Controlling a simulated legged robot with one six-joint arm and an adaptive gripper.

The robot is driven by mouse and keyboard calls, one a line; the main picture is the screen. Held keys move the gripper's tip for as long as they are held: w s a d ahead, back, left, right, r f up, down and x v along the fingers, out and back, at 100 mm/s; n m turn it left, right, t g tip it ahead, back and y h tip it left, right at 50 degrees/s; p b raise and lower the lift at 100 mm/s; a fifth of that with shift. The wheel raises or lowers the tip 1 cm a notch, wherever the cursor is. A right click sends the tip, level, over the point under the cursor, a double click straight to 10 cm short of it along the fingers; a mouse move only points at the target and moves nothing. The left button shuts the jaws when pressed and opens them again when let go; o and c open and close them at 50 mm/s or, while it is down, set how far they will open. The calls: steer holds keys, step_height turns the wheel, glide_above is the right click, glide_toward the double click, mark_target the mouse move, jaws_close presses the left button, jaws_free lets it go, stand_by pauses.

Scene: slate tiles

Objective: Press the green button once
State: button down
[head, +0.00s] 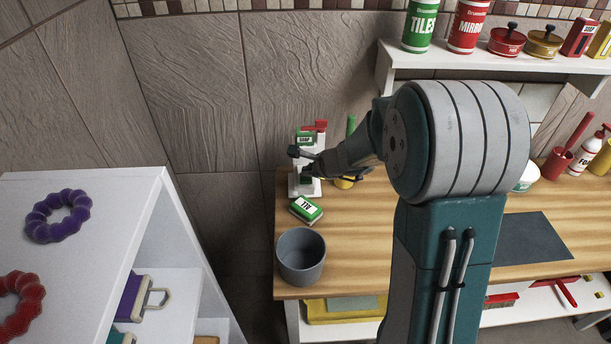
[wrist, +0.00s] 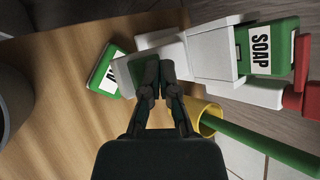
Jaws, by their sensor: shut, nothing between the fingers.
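A white dispenser (head: 296,184) with a green SOAP block stands at the back left of the wooden counter; it fills the upper middle of the wrist view (wrist: 212,52). A small green patch (wrist: 124,76) shows at its low end, partly hidden; I cannot tell for sure that it is the button. My gripper (wrist: 158,70) is shut and empty, with its tips over the dispenser's low white part. In the head view my gripper (head: 303,164) is in front of the dispenser and hides part of it. Contact cannot be told.
A green-and-white labelled box (head: 306,209) lies just in front of the dispenser. A grey pot (head: 301,257) stands near the counter's left edge. A yellow cup (wrist: 209,118) with a green handle (wrist: 262,150) is close beside my gripper. A tiled wall rises behind.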

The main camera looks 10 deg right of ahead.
steer(key=shift+f, duration=0.3)
stand_by(0.5)
steer(key=shift+r, duration=1)
steer(key=shift+r, duration=0.1)
steer(key=shift+r, duration=2.45)
